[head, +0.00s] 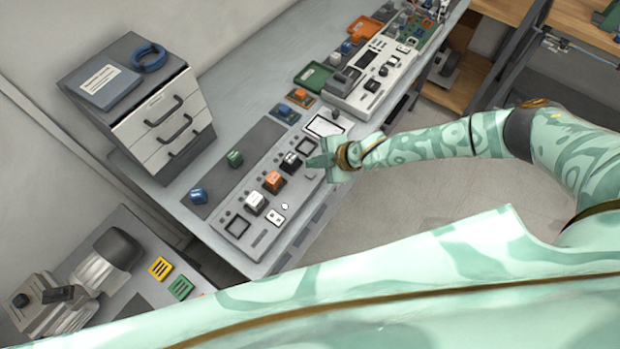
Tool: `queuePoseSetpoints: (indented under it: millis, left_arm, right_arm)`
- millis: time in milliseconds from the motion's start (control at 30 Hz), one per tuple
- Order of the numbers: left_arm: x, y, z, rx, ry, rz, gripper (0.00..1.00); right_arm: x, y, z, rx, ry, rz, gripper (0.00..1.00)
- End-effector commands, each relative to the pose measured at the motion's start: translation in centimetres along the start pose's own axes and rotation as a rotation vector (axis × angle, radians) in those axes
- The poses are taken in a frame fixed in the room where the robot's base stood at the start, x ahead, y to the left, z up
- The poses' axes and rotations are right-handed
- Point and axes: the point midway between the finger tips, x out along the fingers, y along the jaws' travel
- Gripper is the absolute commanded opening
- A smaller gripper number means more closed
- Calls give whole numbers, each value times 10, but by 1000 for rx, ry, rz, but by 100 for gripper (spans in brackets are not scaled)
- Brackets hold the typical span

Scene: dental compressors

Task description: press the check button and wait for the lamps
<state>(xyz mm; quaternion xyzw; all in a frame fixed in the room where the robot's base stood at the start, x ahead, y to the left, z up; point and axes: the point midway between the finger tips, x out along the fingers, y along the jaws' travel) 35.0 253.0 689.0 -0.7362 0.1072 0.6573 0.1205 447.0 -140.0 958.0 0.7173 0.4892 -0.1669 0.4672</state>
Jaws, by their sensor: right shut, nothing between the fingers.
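A long light-grey control panel (262,222) lies on the grey bench. It carries a white block (255,202), an orange block (274,181) and a black block (291,162) in a row, with small keys beside them. I cannot tell which part is the check button, and no lit lamp is clear. My left gripper is not in view.
A drawer cabinet (158,122) with a blue ring (149,57) on top stands at the left of the bench. A dark strip (225,182) holds a green block (235,158) and a blue block (197,196). Another device (372,72) and a green tray (313,77) lie farther back.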

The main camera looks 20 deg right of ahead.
Motion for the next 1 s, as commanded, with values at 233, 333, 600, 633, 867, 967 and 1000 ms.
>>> queuePoseSetpoints:
  millis: [233, 333, 600, 633, 867, 967, 1000]
  left_arm:
    - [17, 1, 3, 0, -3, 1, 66]
    - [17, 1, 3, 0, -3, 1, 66]
    - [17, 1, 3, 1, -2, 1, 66]
    - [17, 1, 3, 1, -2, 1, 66]
    - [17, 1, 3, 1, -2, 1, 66]
    - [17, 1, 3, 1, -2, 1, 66]
    - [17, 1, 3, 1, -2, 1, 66]
  right_arm:
    - [17, -13, 13, 0, 0, -1, 0]
    - [18, -13, 13, -1, 0, -1, 0]
    - [17, -12, 12, -1, 0, 0, 0]
    - [17, -12, 12, -1, 0, 0, 0]
    - [17, -12, 12, -1, 0, -1, 0]
    - [17, -12, 12, -1, 0, 0, 0]
    - [17, -12, 12, -1, 0, 0, 0]
